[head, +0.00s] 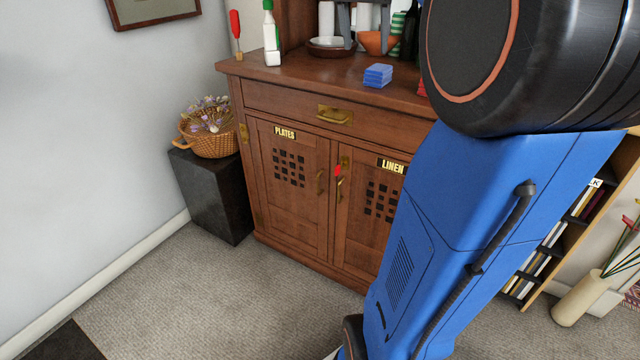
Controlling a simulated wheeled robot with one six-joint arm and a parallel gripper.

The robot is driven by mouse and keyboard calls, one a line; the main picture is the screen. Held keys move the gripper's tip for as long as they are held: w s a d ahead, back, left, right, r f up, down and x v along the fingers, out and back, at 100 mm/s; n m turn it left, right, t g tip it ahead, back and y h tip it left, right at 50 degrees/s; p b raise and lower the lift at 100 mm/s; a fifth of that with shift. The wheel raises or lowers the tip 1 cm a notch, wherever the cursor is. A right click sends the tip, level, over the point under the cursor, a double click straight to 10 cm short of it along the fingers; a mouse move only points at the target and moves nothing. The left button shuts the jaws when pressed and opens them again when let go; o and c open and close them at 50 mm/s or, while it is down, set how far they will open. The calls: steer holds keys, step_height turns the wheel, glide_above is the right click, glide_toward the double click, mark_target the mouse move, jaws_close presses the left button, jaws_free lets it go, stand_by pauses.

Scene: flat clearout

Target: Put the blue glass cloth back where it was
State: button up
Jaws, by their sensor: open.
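The blue glass cloth (378,75) lies folded in a small stack on the top of the wooden sideboard (300,78), near its front edge. My gripper (340,44) shows as grey fingers at the top of the view, left of and behind the cloth, in front of some dishes. It is open, apart from the cloth, and nothing shows between its fingers. Its upper part is cut off by the frame. The sideboard has a drawer and two shut doors, labelled PLATES (285,133) and LINEN (391,166). A red tag (338,170) is at the LINEN door's handle.
A spray-like white bottle (271,38), a red-handled tool (235,24), a dish (330,46) and an orange bowl (376,43) stand on the sideboard. A wicker basket (210,143) sits on a black block (214,190). My blue arm hides the sideboard's right side. Carpet in front is clear.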

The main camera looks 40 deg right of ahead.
steer(key=s+a+f+n+t+y, duration=0.1)
steer(key=s+a+f+n, duration=0.25)
steer(key=a+f, duration=0.4)
steer(key=s+a+f+n+t+y, duration=0.1)
steer(key=s+a+f+n, duration=0.3)
steer(key=a, duration=0.6)
steer(key=s+a+f+n+y, duration=0.1)
steer(key=s+a+f+n, duration=0.1)
steer(key=s+a+f, duration=0.3)
steer(key=s+a+f+n, duration=0.2)
steer(key=s+a+f, duration=0.3)
steer(key=f, duration=0.7)
steer(key=shift+s+a+f+n+t+y, duration=0.2)
steer(key=shift+s+f+n+t+y, duration=0.15)
steer(key=shift+s, duration=0.35)
steer(key=shift+r, duration=0.1)
